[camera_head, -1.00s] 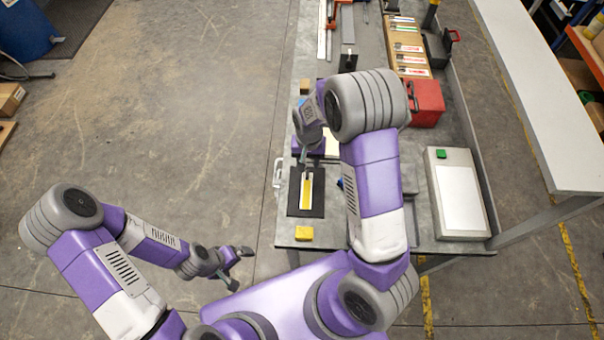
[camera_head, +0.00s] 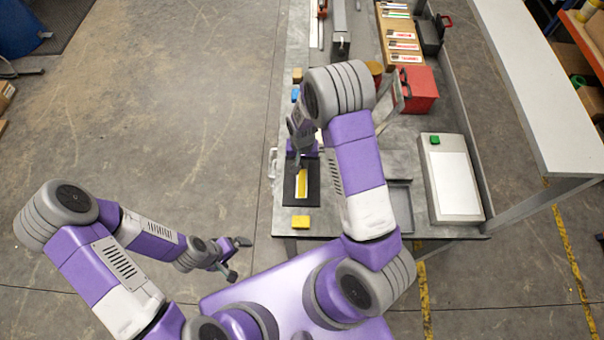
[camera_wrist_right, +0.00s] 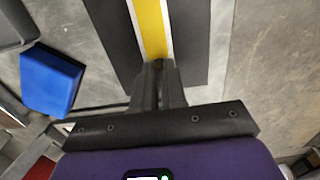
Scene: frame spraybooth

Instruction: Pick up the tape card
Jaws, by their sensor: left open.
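The tape card is a yellow strip with white edges (camera_head: 302,185), over a black mat (camera_head: 289,192) near the table's front left. In the right wrist view the tape card (camera_wrist_right: 152,25) runs from the top edge down to my fingertips. My right gripper (camera_wrist_right: 155,72) points down at the card's far end, its fingers close together on it; the fingers hide that end. Whether the card is clear of the mat is hard to tell. My left gripper (camera_head: 236,257) is open and empty, off the table's left side, away from the card.
A blue block (camera_wrist_right: 50,80) lies left of the card in the wrist view. A red box (camera_head: 418,90) and a panel with a green button (camera_head: 452,180) stand to the right. The floor at left is open.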

